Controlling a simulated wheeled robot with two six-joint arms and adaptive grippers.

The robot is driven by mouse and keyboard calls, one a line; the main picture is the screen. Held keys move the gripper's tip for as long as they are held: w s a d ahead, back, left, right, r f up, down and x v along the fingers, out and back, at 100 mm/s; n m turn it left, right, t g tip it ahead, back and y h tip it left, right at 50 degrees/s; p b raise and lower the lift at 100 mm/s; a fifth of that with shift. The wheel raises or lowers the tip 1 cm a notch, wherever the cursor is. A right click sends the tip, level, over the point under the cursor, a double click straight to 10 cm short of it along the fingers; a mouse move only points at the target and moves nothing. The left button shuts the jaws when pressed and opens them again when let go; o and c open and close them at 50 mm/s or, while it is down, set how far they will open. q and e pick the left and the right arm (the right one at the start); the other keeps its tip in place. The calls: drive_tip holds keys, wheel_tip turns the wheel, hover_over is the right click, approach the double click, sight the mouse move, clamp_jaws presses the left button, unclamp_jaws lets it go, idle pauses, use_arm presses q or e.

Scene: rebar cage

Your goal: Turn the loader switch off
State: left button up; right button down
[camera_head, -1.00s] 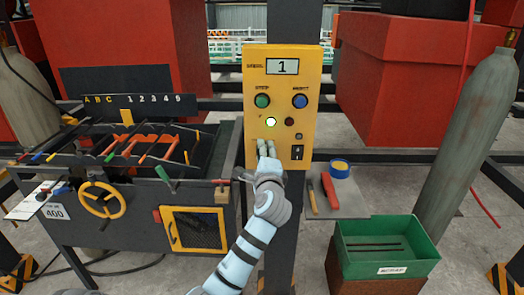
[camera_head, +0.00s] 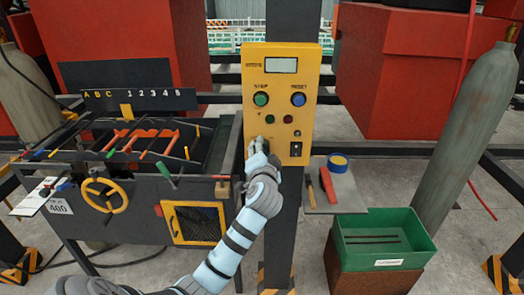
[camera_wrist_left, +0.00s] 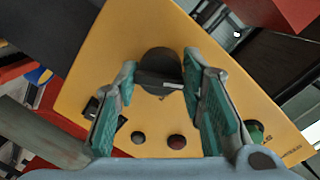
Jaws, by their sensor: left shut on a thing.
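The yellow control panel (camera_head: 280,80) stands upright on a dark post in the middle of the head view. Its display (camera_head: 281,65) is blank and the small green lamp (camera_head: 270,119) is unlit. My left gripper (camera_head: 258,144) is at the panel's lower left. In the left wrist view, a round black rotary switch (camera_wrist_left: 158,65) with a raised, pale-marked bar sits between my green-padded fingers, which are shut on it. In the head view the gripper mostly hides this switch. My right gripper is not in view.
Above the switch are a green button (camera_head: 261,99) and a blue button (camera_head: 298,99). A bending machine (camera_head: 140,225) stands left; a green bin (camera_head: 385,222) and a grey shelf (camera_head: 345,195) with tools stand right.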

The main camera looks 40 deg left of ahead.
use_arm(q)
drive_tip(key=shift+w+r+n, duration=0.1)
drive_tip(key=shift+r+n, duration=0.05)
drive_tip(key=shift+n, duration=0.6)
drive_tip(key=shift+r+n, duration=0.15)
drive_tip(key=shift+n, duration=0.6)
drive_tip(key=shift+f, duration=0.1)
drive_tip(key=o, duration=1.1)
drive_tip(key=shift+a+f, duration=0.1)
drive_tip(key=v, duration=1.2)
drive_tip(key=shift+s+a, duration=0.1)
drive_tip(key=shift+s, duration=0.2)
drive_tip(key=shift+a, duration=0.1)
